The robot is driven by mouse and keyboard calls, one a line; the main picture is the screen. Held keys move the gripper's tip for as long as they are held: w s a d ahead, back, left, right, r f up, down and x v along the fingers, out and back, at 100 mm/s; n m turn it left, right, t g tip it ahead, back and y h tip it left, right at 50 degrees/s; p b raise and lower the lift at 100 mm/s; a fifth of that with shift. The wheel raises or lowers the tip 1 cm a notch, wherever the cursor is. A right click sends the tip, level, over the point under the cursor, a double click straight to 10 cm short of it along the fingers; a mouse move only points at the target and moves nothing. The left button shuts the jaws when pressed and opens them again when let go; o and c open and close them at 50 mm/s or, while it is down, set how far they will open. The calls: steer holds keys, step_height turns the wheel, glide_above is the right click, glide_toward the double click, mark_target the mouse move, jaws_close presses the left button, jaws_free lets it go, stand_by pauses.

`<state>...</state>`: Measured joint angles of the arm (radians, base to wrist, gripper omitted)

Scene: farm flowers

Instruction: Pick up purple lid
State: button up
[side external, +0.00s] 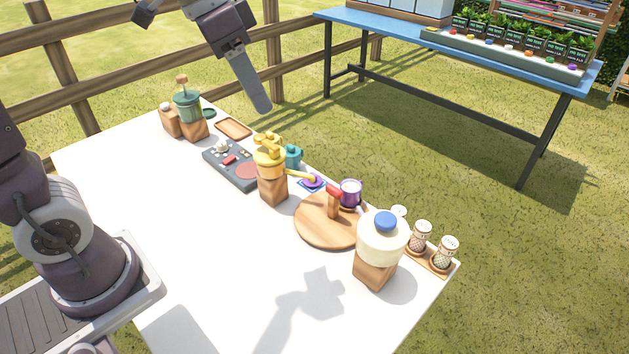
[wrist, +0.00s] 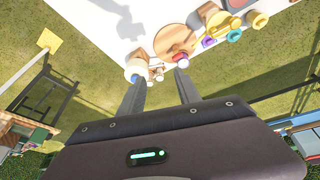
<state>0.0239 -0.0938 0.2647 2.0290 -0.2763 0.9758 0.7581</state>
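The purple lid (side external: 312,182) lies flat on a small blue square on the white table, beside a yellow handle-like piece. A purple jar (side external: 350,193) with a whitish top stands to its right, by the round wooden board. In the wrist view a small purple round thing (wrist: 208,42) looks like the lid, but it is too small to be sure. My gripper (side external: 262,104) is high above the far side of the table, well away from the lid. The wrist view shows its two fingers (wrist: 160,88) spread apart with nothing between them.
A yellow-topped grinder (side external: 270,164) and a teal pot (side external: 293,156) stand close to the lid's left. The round wooden board (side external: 318,228) with a red-handled piece and a cream jar (side external: 382,240) are to the right. The table's near-left area is clear.

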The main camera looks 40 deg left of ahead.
steer(key=w+a+f+m+g, duration=0.1)
steer(key=w+a+f+m, duration=0.25)
steer(key=w+f, duration=0.4)
steer(key=w+a+f+m+g, duration=0.1)
steer(key=w+a+f+m, duration=0.3)
steer(key=w, duration=0.6)
steer(key=w+a+f+m, duration=0.1)
steer(key=w+f+m, duration=0.1)
steer(key=f, duration=0.6)
steer(key=w+a+f+m+g+y, duration=0.1)
steer(key=f+m, duration=0.1)
steer(key=f, duration=0.5)
steer(key=w+a+f+m+y, duration=0.1)
steer(key=w+f+m, duration=0.1)
steer(key=f, duration=0.6)
steer(key=shift+w+a+f, duration=0.3)
steer(key=shift+f, duration=0.4)
jaws_close()
